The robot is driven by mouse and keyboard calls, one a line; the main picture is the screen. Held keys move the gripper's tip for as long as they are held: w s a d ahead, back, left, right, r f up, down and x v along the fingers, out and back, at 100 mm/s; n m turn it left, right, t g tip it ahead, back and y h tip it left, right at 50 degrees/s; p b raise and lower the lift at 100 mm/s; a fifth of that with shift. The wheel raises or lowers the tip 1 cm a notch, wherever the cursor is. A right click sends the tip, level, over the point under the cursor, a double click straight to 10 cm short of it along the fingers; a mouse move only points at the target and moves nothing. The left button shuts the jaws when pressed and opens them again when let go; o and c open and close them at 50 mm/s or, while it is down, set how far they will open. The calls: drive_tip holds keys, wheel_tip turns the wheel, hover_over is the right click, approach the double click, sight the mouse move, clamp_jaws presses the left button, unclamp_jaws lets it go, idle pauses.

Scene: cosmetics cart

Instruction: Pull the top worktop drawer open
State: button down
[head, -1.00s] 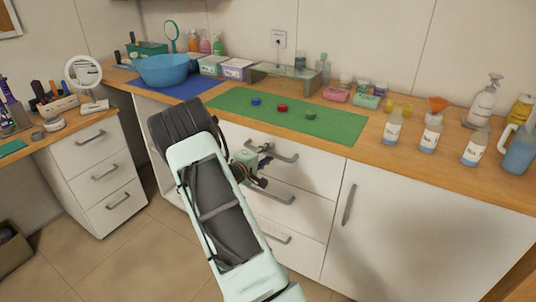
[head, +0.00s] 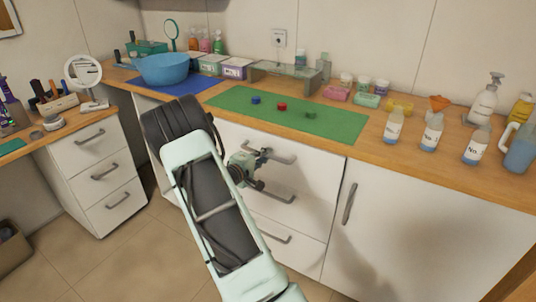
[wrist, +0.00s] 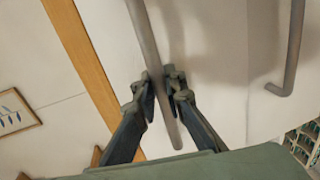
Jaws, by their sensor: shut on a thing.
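The top worktop drawer (head: 315,172) has a white front under the wooden worktop, with no clear gap around it in the head view. Its grey bar handle (head: 285,159) shows to the right of my gripper (head: 265,154). In the wrist view the handle (wrist: 147,45) runs between the two fingers of my gripper (wrist: 161,88), which is shut on it. In the head view my arm hides the left part of the drawer front.
The middle drawer's handle (head: 275,194) is just below; it also shows in the wrist view (wrist: 291,50). A cupboard door (head: 400,230) is at right. The worktop holds a green mat (head: 335,127), a blue bowl (head: 162,70) and bottles. Open floor lies at lower left.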

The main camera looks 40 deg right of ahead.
drive_tip(key=f+b+v, duration=0.3)
drive_tip(key=v, duration=1.1)
drive_tip(key=a+f+b+v, duration=0.1)
drive_tip(key=f+b+v, duration=0.1)
drive_tip(key=v, duration=1.3)
drive_tip(key=s+f+b+v, duration=0.1)
drive_tip(key=f+b+v, duration=0.2)
drive_tip(key=v, duration=1.1)
drive_tip(key=shift+s+a+f+b, duration=0.25)
drive_tip(key=shift+a+f+b, duration=0.1)
drive_tip(key=shift+a+f, duration=0.3)
drive_tip(key=c, duration=2)
unclamp_jaws()
drive_tip(key=shift+o, duration=0.2)
drive_tip(key=shift+a, duration=0.15)
drive_tip(key=v, duration=1.2)
